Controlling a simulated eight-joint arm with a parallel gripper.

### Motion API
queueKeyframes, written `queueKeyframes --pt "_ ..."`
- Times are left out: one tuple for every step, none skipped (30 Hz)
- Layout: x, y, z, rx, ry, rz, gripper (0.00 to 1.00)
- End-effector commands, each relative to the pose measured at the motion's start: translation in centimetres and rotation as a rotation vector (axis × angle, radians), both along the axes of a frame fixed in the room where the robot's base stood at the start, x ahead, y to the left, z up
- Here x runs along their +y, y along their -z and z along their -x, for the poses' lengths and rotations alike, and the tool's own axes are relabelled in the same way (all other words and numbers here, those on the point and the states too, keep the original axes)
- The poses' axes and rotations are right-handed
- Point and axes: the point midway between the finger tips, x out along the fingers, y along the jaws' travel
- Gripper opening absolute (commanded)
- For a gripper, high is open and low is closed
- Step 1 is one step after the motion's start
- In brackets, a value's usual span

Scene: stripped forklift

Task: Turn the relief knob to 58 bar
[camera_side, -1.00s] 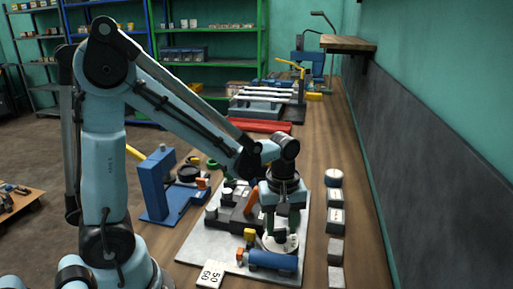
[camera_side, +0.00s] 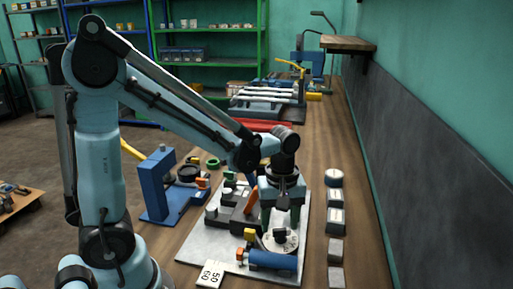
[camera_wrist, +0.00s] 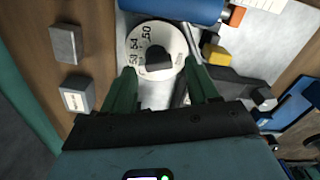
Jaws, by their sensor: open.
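The relief knob is a dark grip on a round white dial with printed numbers; the knob (camera_wrist: 158,58) and the dial (camera_wrist: 138,48) show in the wrist view, where 50 and 54 can be read. In the side view the knob (camera_side: 280,233) and dial (camera_side: 288,246) lie just below my gripper (camera_side: 281,222). In the wrist view my gripper (camera_wrist: 163,85) has its two green fingers spread, one on each side of the knob's near end. No contact with the knob can be made out. The pointer setting cannot be told.
A blue cylinder (camera_side: 272,260) lies beside the dial on the pale plate (camera_side: 207,243). Small blocks (camera_side: 336,219) line the bench on the right. A dark valve body (camera_side: 232,210) stands to the left.

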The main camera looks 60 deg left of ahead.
Motion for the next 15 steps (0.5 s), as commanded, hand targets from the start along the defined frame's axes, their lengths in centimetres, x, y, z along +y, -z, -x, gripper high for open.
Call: queueKeyframes --pt "0.0 -0.7 0.1 0.000 0.000 0.000 0.60" --pt "0.0 -1.1 0.1 0.000 0.000 0.000 0.60" --pt "0.0 -1.7 0.1 0.000 0.000 0.000 0.60" --pt "0.0 -2.1 0.0 0.000 0.000 0.000 0.60" --pt "0.0 -2.6 0.1 0.000 0.000 0.000 0.60" --pt "0.0 -3.2 0.1 0.001 0.000 0.000 0.60" --pt "0.0 -3.6 0.1 0.001 0.000 0.000 0.60" --pt "0.0 -4.1 0.1 0.001 0.000 0.000 0.60" --pt "0.0 -4.7 0.1 0.001 0.000 0.000 0.60" --pt "0.0 -5.2 0.1 0.001 -0.001 0.000 0.60" --pt "0.0 -5.6 0.1 0.001 -0.001 0.000 0.60" --pt "0.0 -6.2 0.1 0.002 -0.001 -0.001 0.60" --pt "0.0 -6.7 0.1 0.002 -0.001 -0.001 0.60" --pt "0.0 -7.1 0.1 0.002 -0.001 -0.001 0.60" --pt "0.0 -7.7 0.1 0.001 -0.001 -0.002 0.60"
